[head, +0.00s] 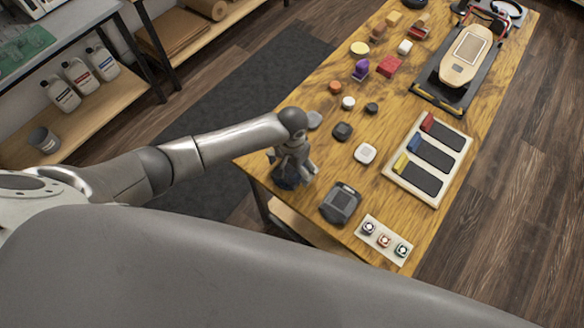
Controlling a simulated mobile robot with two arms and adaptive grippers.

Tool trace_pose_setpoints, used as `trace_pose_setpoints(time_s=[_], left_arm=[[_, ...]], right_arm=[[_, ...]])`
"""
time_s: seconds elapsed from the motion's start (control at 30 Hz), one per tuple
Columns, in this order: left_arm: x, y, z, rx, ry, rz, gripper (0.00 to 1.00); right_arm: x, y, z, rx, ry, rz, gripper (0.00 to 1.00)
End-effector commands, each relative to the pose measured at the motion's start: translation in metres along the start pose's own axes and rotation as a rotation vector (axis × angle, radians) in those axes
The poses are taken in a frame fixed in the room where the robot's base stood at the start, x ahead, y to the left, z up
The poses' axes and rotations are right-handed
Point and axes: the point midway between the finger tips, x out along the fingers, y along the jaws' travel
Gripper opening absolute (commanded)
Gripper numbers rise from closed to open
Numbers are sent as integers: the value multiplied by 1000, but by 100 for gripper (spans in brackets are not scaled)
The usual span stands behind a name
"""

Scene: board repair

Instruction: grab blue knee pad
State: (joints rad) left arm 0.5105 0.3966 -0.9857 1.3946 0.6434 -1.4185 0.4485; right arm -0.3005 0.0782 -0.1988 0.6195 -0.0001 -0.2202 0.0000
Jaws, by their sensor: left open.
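My left gripper (293,172) is over the near left edge of the wooden table, pointing down, with its jaws open. A dark bluish shape (287,182) shows right under and beside the fingers; it may be the blue knee pad, but the gripper covers much of it and I cannot tell whether they touch. A grey-blue piece (315,121) lies just behind my wrist, partly hidden. A dark grey pad-like object (341,203) sits to the right of the gripper. My right gripper is not in view.
The wooden table (408,101) holds small blocks, a white tray with dark strips (387,170), a white strip with round pieces (370,239), and a skateboard deck (465,55) on a black stand. Shelves with bottles (62,94) stand at the left.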

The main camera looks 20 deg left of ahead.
Motion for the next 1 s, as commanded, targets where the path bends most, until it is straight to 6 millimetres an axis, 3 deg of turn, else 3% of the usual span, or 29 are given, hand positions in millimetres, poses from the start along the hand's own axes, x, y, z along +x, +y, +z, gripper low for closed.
trace_pose_setpoints(time_s=[0.07, 0.43, 0.77, 1.0], left_arm=[[0, 0, 0, 0, 0, 0, 94], [0, 0, 0, 0, 0, 0, 46], [-3, 0, -1, 0, 2, 1, 45], [-25, 0, -1, 1, 3, 1, 45]], right_arm=[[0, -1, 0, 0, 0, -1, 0], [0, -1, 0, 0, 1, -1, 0], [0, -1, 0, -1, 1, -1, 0], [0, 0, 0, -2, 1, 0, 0]])
